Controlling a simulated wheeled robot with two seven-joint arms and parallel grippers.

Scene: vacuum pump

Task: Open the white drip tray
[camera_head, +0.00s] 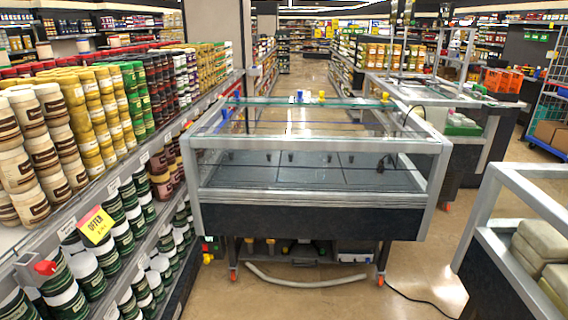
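A glass-sided display case (310,205) with a grey frame and dark front panel stands in the middle. Under it is a low, shadowed shelf area with small dark and yellow parts and a small whitish unit (355,258) at its right. I cannot tell whether that unit is the white drip tray; no tray is clearly recognisable. A pale hose (300,282) lies curved on the floor in front. Neither of my grippers is in view.
A shelf of jars (100,110) runs along the left, with a yellow offer card (95,225). Another case (530,240) stands at the right front. A black cable (420,298) lies on the floor. Tan floor is free in front and down the far aisle.

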